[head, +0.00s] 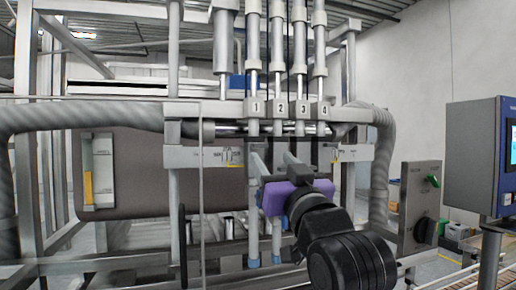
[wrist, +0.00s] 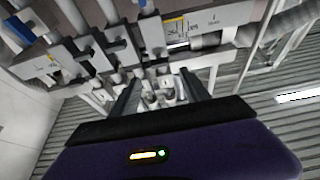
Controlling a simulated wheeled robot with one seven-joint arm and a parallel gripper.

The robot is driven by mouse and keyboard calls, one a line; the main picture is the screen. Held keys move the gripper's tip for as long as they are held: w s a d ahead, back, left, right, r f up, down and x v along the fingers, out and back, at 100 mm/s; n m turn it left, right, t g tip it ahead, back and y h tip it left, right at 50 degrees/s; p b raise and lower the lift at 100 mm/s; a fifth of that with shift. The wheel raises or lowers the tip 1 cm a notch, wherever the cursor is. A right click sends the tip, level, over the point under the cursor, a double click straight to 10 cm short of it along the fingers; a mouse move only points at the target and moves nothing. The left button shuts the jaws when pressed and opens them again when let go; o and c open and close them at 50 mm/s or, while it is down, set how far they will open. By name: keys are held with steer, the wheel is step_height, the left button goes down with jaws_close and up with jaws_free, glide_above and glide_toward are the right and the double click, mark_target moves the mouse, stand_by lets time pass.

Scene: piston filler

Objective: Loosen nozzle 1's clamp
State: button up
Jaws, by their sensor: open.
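Nozzle 1's column, with its number plate 1 (head: 256,107), is the leftmost of the numbered row on the filler in the head view. A small grey block (head: 252,128) sits under the plate at the cross rail; I cannot tell for sure whether this is its clamp. My purple and black gripper (head: 276,160) is below the number plates, in front of the nozzle tubes, and hides part of them. In the wrist view my two dark fingers (wrist: 161,92) stand apart, with pale machine parts (wrist: 160,98) visible beyond the gap. Nothing shows held between them.
Plates 2 (head: 280,107), 3 (head: 303,107) and 4 (head: 323,107) stand close beside plate 1. A thick grey hose (head: 381,165) bends down at the right. A switch panel (head: 420,208) and a blue screen unit (head: 478,155) stand further right.

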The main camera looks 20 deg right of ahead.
mark_target(262, 146)
steer(key=p+x, duration=0.2)
steer(key=x, duration=0.5)
steer(key=shift+w, duration=0.4)
jaws_close()
